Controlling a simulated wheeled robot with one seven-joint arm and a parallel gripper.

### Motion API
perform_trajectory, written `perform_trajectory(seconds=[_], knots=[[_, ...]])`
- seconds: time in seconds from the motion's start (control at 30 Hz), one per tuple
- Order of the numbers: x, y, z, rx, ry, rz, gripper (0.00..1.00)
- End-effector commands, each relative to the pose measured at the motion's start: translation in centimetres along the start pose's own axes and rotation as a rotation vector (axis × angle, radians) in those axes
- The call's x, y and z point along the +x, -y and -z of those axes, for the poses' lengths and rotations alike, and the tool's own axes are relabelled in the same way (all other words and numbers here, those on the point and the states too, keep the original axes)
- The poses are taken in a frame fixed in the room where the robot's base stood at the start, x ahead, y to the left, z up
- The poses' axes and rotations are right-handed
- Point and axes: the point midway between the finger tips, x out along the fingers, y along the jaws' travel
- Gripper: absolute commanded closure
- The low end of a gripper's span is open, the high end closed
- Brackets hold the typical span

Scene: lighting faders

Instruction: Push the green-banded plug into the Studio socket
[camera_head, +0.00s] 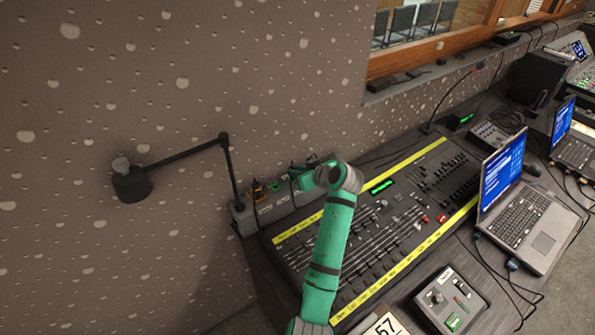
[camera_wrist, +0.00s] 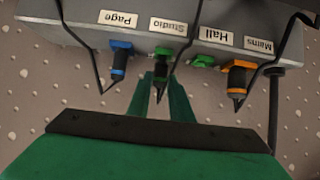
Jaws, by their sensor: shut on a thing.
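The green-banded plug (camera_wrist: 163,53) is at the face of the grey socket box (camera_wrist: 85,17), in line with the Studio label (camera_wrist: 168,27). I cannot tell how deep it sits. My gripper (camera_wrist: 167,82) is shut on this plug, with a green finger on each side of its dark body. In the head view my gripper (camera_head: 303,181) reaches the box (camera_head: 246,222) behind the mixing desk, and the arm hides part of it. The Studio socket itself is hidden behind the plug.
A blue-banded plug (camera_wrist: 120,58) is at Page and an orange-banded plug (camera_wrist: 238,77) at Mains, both with black cables. A green fitting (camera_wrist: 203,61) at Hall has no cable. A black lamp (camera_head: 130,184) and the mixing desk (camera_head: 290,262) stand close by.

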Motion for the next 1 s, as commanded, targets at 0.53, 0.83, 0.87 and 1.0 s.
perform_trajectory(seconds=[0.53, 0.83, 0.87, 1.0], knots=[[0.12, 0.01, -0.21, 0.0, 0.0, 0.0, 1.0], [0.39, 0.01, -0.63, 0.0, 0.0, 0.0, 1.0], [0.41, 0.01, -0.66, 0.0, 0.0, 0.0, 1.0], [0.48, 0.02, -0.74, 0.0, 0.0, 0.0, 1.0]])
